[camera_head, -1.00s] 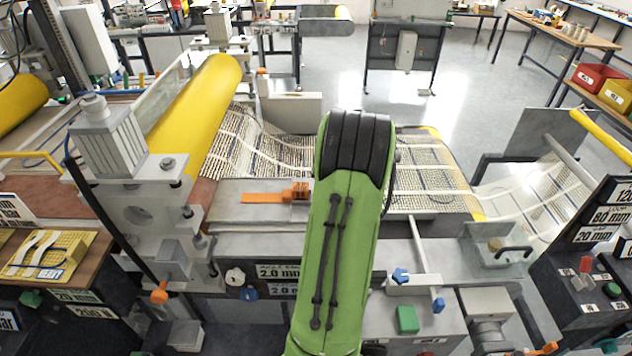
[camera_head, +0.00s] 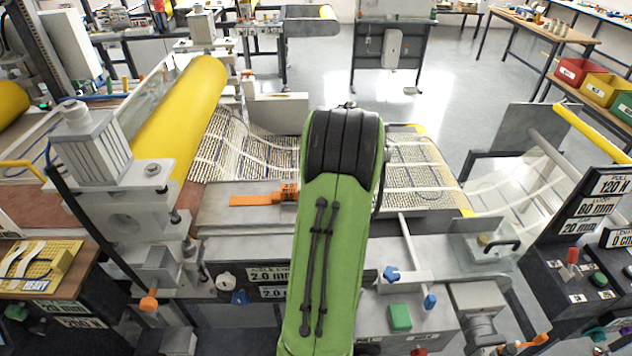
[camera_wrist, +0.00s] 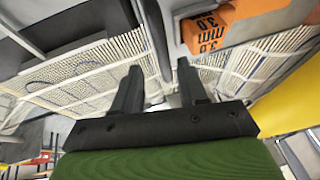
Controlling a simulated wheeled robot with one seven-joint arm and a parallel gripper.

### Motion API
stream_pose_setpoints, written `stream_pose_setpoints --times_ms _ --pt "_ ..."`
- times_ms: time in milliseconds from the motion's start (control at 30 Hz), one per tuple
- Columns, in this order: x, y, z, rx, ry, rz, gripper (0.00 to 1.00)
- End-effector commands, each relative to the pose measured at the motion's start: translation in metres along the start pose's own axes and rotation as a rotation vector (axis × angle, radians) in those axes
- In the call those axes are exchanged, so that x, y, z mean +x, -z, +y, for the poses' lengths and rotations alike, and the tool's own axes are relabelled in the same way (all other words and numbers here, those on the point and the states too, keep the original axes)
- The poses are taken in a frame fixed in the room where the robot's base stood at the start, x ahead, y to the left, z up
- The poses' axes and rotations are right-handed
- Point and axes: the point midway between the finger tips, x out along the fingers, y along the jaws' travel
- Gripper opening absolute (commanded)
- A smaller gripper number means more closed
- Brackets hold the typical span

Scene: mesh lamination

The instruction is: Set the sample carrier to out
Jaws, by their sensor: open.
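No part carries a readable sample carrier label. A small grey plate with a black handle and a brass-coloured piece (camera_head: 487,240) sits at the right end of the machine; I cannot tell whether it is the carrier. My green arm (camera_head: 335,230) stands over the middle of the machine and hides my gripper in the head view. In the wrist view my gripper (camera_wrist: 160,85) is open and empty, its two dark fingers apart over the pale mesh web (camera_wrist: 90,75). An orange block marked 3.0 mm (camera_wrist: 235,22) is close by at upper right.
The yellow roller (camera_head: 180,120) and grey bearing block are left. An orange gauge (camera_head: 262,198) lies on the machine's ledge. A blue-knobbed lever (camera_head: 415,255) and a green button (camera_head: 400,317) are front right. A dark control panel (camera_head: 590,240) stands far right. Open floor lies behind.

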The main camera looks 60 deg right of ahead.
Motion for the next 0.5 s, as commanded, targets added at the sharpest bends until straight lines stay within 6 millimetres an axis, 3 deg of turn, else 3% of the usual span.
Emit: stream_pose_setpoints --times_ms 300,500 --pt "-0.093 0.001 0.001 0.002 -0.003 0.005 0.42" --pt "-0.128 0.001 0.002 0.003 -0.002 0.003 0.42"
